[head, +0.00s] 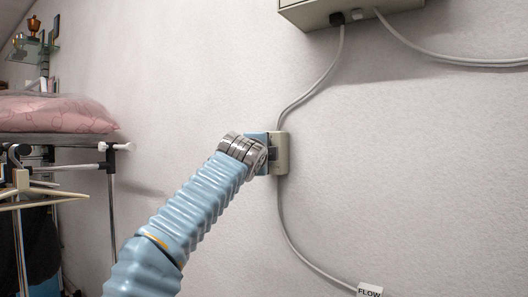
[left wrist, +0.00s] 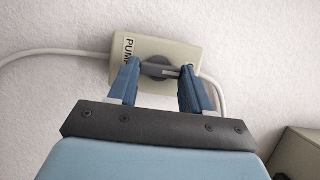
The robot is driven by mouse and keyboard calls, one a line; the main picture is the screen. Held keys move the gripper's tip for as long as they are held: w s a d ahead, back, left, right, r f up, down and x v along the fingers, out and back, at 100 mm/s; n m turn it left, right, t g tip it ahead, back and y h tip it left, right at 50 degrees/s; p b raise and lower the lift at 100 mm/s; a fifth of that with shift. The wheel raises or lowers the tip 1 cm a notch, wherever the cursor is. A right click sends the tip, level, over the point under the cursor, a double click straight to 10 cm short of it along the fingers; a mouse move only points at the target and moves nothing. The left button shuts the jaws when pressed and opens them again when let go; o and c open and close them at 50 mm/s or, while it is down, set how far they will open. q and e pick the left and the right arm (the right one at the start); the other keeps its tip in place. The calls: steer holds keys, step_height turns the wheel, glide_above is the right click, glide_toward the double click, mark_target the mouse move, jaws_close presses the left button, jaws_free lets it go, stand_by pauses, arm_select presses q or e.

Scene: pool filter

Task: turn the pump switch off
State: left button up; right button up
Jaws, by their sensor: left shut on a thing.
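The pump switch is a beige box on the wall (head: 282,153), mostly behind my left gripper in the head view. In the left wrist view the switch box (left wrist: 185,52) carries the letters "PUM", the rest hidden, and a dark rotary knob (left wrist: 158,67) with a bar-shaped handle. My left gripper (left wrist: 160,75) has its two blue fingers on either side of the knob's bar, shut on it. In the head view the left gripper (head: 266,153) reaches the box from the left. My right gripper is not in view.
A grey cable runs up from the switch to a beige wall box (head: 345,8) and down to a "FLOW" tag (head: 369,290). A rack with a pink bundle (head: 55,113) stands at the left. The wall right of the switch is clear.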

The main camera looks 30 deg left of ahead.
arm_select(q)
steer(key=o, duration=1.1)
steer(key=shift+c, duration=0.2)
steer(key=b+v, duration=0.4)
steer(key=v, duration=0.9)
steer(key=shift+s+b, duration=0.35)
steer(key=shift+b, duration=0.05)
steer(key=shift+d, duration=0.1)
